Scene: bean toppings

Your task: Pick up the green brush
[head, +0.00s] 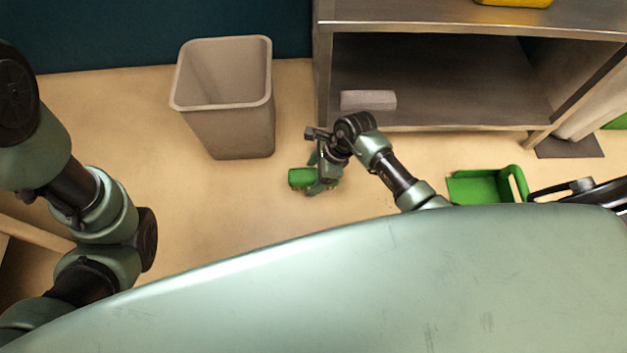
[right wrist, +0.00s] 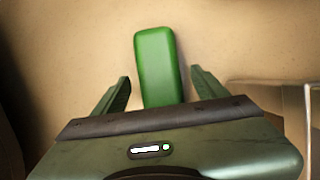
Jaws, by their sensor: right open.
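The green brush (head: 300,177) lies on the tan floor in front of the bin. In the right wrist view the green brush (right wrist: 158,62) is a rounded green block, its near end between my fingers. My right gripper (head: 318,180) is at the brush's right part in the head view and hides that part. In the right wrist view my right gripper (right wrist: 160,90) is open, one finger on each side of the brush with gaps. My left arm comes in at the left of the head view, but its gripper is not visible.
A grey bin (head: 228,140) stands behind the brush. A metal shelf unit (head: 440,85) stands at the back right, with a pale block (head: 368,100) on its lower shelf. A green dustpan (head: 475,188) lies at the right. Floor left of the brush is clear.

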